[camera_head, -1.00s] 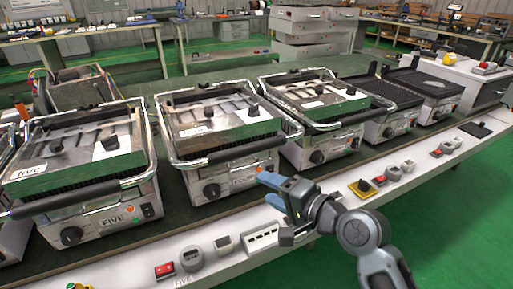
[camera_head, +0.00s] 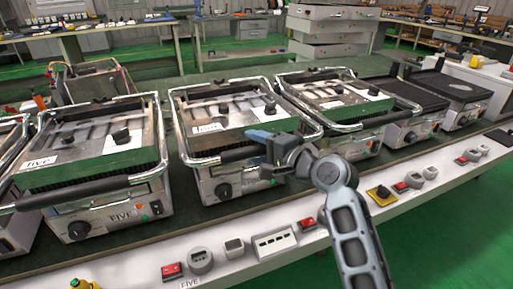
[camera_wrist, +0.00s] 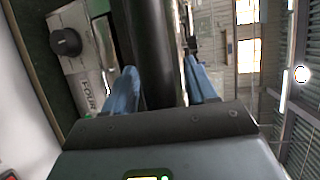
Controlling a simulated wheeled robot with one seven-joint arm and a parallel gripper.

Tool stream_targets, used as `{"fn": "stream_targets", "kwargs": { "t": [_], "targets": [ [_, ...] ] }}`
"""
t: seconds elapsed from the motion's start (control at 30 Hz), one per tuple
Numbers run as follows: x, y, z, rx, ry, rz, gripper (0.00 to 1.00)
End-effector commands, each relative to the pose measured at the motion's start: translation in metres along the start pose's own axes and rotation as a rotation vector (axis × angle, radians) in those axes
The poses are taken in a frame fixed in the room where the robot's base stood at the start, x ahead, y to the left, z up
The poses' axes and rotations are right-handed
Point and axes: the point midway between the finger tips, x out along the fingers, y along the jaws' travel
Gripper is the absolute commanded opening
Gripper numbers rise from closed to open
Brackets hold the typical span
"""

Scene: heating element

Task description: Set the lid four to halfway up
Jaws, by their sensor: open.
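Grill four is the middle machine in the head view; its lid (camera_head: 190,112) lies down over the base, about level with lid five (camera_head: 95,150). The lid's black front handle bar (camera_head: 218,158) sits in a chrome frame. My gripper (camera_head: 257,140) is at the right part of this handle. In the wrist view, my gripper (camera_wrist: 162,78) has its blue fingers apart, one on each side of the dark handle bar (camera_wrist: 155,40). The base (camera_wrist: 85,75) shows "FOUR" and a black knob (camera_wrist: 65,42). Contact between fingers and bar cannot be told.
Another closed grill (camera_head: 335,100) stands right of grill four, close to my arm. Flatter dark-topped units stand farther right. Switch boxes, including a white one (camera_head: 274,243), line the pale front ledge (camera_head: 130,268) below the grills. Green floor is open at the right.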

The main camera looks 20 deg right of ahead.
Motion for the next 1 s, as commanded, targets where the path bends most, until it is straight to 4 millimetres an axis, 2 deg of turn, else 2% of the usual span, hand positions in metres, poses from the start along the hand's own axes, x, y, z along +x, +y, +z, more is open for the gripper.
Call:
{"fn": "stream_targets", "kwargs": {
  "t": [0.3, 0.9, 1.0],
  "targets": [
    [0.0032, 0.0002, -0.0001, -0.001, 0.001, 0.001, 0.57],
    [0.0028, 0.0006, -0.0003, 0.0, 0.001, 0.001, 0.0],
    [0.0028, 0.0007, -0.0003, 0.0, 0.001, 0.002, 0.0]
  ]
}}
